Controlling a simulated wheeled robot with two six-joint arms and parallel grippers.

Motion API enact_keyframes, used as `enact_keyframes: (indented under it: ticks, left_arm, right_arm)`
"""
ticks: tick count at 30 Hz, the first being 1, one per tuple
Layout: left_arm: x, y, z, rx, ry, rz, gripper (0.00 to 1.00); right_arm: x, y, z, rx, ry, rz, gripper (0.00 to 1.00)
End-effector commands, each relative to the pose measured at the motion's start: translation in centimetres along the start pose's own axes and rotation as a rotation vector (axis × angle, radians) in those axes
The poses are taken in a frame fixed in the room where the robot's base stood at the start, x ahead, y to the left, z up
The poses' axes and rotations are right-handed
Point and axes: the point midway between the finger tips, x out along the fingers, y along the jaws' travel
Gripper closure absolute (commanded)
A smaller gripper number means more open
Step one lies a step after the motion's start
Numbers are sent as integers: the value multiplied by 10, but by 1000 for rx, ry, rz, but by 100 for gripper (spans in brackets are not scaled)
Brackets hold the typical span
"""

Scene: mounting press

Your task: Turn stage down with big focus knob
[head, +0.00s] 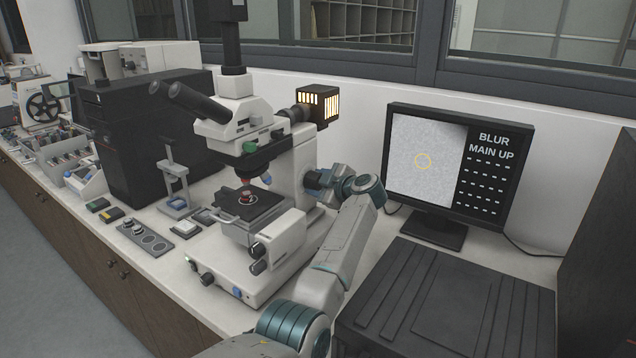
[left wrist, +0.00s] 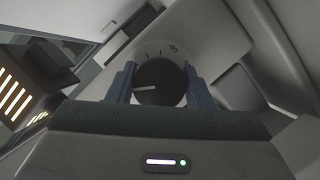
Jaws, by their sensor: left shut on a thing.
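The microscope (head: 283,240) stands on the bench with a dark stage (head: 250,207) under its objectives. A small reddish sample sits on the stage. My left gripper (head: 316,184) reaches the right side of the microscope body. In the left wrist view its two fingers sit on either side of the big focus knob (left wrist: 160,76), shut on it. The knob is dark and round, with a white pointer line toward the left. A pale dial with tick marks and "UP" surrounds it. The head view hides the knob behind my gripper. My right gripper is not in view.
A monitor (head: 487,170) shows a grey blurred picture with a yellow circle and reads "BLUR MAIN UP". A dark ridged box (head: 450,305) lies in front of it. A black computer case (head: 150,130) and a small press stand (head: 174,185) are left of the microscope.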

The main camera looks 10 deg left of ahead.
Motion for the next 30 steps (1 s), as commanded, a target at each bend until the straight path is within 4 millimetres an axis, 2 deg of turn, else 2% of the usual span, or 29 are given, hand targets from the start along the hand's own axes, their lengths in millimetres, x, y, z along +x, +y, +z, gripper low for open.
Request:
enact_keyframes:
  ticks: [9,22,23,25,30]
  left_arm:
    - [0,0,0,-82,2,36,76]
    - [0,0,0,-90,3,38,76]
    - [0,0,0,-90,3,38,48]
    - [0,0,0,-90,3,38,34]
    - [0,0,0,-90,3,38,32]
  right_arm:
    - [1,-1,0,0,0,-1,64]
    - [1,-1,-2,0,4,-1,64]
    - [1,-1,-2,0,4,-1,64]
    - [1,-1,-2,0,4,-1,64]
    - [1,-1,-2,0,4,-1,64]
